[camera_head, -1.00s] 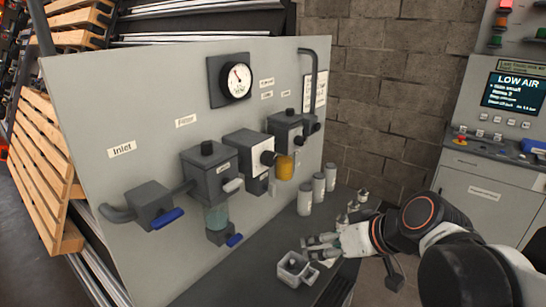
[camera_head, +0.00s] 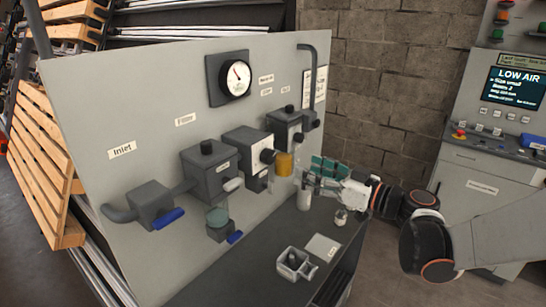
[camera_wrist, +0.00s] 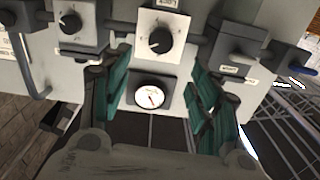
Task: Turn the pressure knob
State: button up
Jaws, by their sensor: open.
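A dark round knob (camera_head: 268,156) stands out from the white-faced unit (camera_head: 243,143) in the middle of the grey panel. The wrist view shows this knob (camera_wrist: 160,41) on its white plate, beyond my fingers. A round pressure gauge (camera_head: 235,78) with a dark backplate is above it on the panel. It also shows between my fingers in the wrist view (camera_wrist: 152,94). My gripper (camera_head: 312,172) is open and empty, with teal finger pads. It is right of the knob and apart from it.
A yellow bowl (camera_head: 284,165) hangs between the knob and my gripper. The filter unit (camera_head: 208,170) and the inlet block with its blue lever (camera_head: 168,217) are to the left. A grey open fixture (camera_head: 295,262) and pale bottles are on the dark bench (camera_head: 230,280).

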aim_at(272, 157)
jog(key=b+x, duration=0.2)
jog(key=x, duration=1)
jog(key=shift+w+a, duration=0.15)
jog(key=shift+a, duration=0.05)
jog(key=c, duration=1.1)
